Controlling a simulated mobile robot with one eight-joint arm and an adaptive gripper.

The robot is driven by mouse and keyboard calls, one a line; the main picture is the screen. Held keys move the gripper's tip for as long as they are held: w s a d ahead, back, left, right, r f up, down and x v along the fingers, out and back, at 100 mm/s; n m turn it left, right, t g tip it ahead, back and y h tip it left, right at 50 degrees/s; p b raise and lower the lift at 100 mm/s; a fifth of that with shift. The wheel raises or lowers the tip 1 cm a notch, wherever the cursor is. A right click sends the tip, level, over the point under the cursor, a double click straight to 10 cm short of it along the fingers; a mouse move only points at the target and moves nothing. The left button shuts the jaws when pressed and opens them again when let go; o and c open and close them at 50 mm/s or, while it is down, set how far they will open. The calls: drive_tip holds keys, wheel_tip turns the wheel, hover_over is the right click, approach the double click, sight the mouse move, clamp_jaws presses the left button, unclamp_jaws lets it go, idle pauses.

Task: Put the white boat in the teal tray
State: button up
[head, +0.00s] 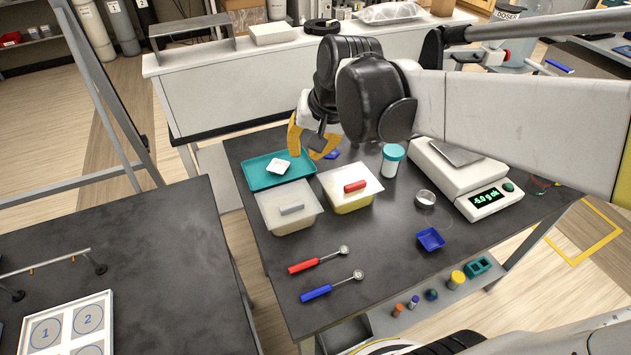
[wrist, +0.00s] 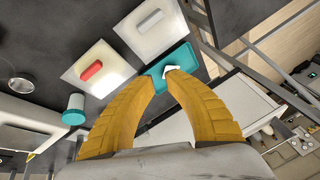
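The white boat (head: 279,166) is a small pale weighing dish. It lies inside the teal tray (head: 257,181) at the back left of the dark table, and nothing holds it. My gripper (head: 306,156), with yellow fingers, hangs above and to the right of the boat in the head view, apart from it. Its fingers are spread with an empty gap. In the wrist view the boat (wrist: 171,69) shows just beyond the fingertips (wrist: 163,76), partly covered by one finger, over the teal tray (wrist: 188,56).
Two lidded tubs, one with a grey handle (head: 291,208) and one with a red handle (head: 355,187), stand in front of the tray. A teal-capped jar (head: 392,160), a balance (head: 470,180), a blue boat (head: 431,239) and two scoops occupy the table.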

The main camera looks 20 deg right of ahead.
drive_tip(key=s+a+f+n+t+h, duration=0.1)
drive_tip(key=s+n, duration=0.3)
drive_tip(key=s, duration=0.9)
drive_tip(key=shift+s+a+f+n+t, duration=0.2)
drive_tip(key=shift+f+n+t, duration=0.15)
drive_tip(key=shift+t, duration=0.35)
drive_tip(key=shift+f+b, duration=0.4)
drive_tip(key=shift+f, duration=0.05)
